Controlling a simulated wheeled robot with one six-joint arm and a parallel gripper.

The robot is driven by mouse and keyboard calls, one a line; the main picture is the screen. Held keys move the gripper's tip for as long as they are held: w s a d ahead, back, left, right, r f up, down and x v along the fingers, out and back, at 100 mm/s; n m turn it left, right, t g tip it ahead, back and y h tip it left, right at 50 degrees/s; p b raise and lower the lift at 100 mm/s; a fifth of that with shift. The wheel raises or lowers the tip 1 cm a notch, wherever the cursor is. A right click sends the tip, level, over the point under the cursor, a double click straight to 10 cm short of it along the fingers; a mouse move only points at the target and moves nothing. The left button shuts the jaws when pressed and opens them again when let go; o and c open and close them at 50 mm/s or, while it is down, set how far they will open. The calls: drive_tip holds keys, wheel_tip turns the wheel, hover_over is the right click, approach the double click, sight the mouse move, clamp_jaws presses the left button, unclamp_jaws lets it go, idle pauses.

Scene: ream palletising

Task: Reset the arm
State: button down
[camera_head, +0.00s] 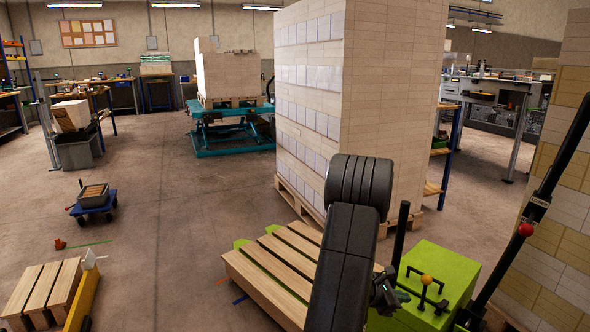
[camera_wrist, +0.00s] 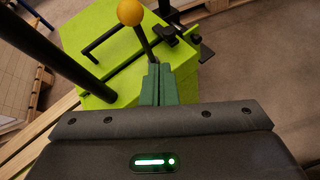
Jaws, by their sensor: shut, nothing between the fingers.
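My gripper (camera_wrist: 160,85) shows in the wrist view with its two green fingers together and nothing between them. In the head view my dark arm reaches down at the lower middle, and my gripper (camera_head: 396,296) is partly hidden at its end, beside a bright green machine body (camera_head: 445,275). The green body also fills the upper part of the wrist view (camera_wrist: 105,45), with an orange ball knob (camera_wrist: 130,12) on a black lever beyond my fingertips. I cannot tell whether the fingers touch the lever.
An empty wooden pallet (camera_head: 262,278) lies left of my arm. A tall ream stack (camera_head: 385,90) on a pallet stands behind it. Another stack (camera_head: 570,200) rises at the right. A second pallet (camera_head: 40,290) lies lower left. The floor (camera_head: 165,230) between is mostly clear.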

drive_tip(key=s+a+f+t+h+b, duration=0.1)
drive_tip(key=s+a+f+b, duration=0.1)
drive_tip(key=a+f+b, duration=0.2)
drive_tip(key=shift+a+m+h, duration=0.3)
drive_tip(key=shift+a+h, duration=0.1)
drive_tip(key=shift+a, duration=0.6)
drive_tip(key=shift+r, duration=0.1)
